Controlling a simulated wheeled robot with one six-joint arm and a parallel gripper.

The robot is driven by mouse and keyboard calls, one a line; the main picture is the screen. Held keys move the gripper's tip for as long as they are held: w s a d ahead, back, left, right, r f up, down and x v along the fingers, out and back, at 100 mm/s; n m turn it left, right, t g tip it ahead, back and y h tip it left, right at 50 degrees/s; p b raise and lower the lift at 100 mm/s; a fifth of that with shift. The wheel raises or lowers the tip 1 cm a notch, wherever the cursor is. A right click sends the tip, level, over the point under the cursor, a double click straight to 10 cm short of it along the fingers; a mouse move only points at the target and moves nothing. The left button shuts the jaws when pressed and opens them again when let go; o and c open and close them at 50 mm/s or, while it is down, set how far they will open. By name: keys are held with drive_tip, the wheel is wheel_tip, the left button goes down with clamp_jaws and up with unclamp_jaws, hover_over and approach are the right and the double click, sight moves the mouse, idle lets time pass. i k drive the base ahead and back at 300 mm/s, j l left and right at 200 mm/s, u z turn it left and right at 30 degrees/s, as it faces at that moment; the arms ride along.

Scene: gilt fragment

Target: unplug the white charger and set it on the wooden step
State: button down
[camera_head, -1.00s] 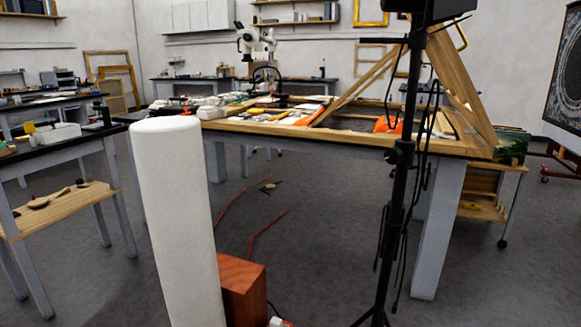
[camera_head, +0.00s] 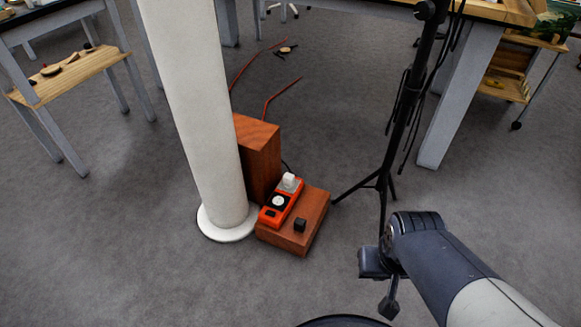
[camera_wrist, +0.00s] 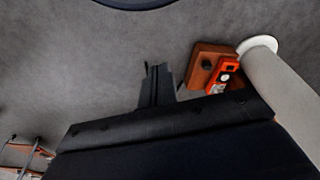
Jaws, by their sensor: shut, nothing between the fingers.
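The white charger (camera_head: 290,182) is a small white block at the far end of an orange power strip (camera_head: 270,214). The strip lies on a low reddish wooden step (camera_head: 313,212), beside a taller wooden block (camera_head: 258,145). My gripper (camera_head: 389,309) is shut and empty, in front of the step and to its right, well apart from it. In the wrist view my gripper's fingers (camera_wrist: 154,82) show together over bare floor. The step (camera_wrist: 199,66) and the strip (camera_wrist: 229,68) also show there; the charger is hard to make out.
A small black cube (camera_head: 300,225) sits on the step near its front. A white column (camera_head: 205,110) on a round base (camera_head: 228,232) stands just left of the step. A black stand (camera_head: 383,185) with hanging cables rises to the right. The floor in front is clear.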

sight(288, 179)
drive_tip(key=i+j+u, duration=0.2)
drive_tip(key=i+j, duration=0.25)
drive_tip(key=i+j+u, duration=0.2)
drive_tip(key=i+j, duration=0.2)
drive_tip(key=i, duration=0.2)
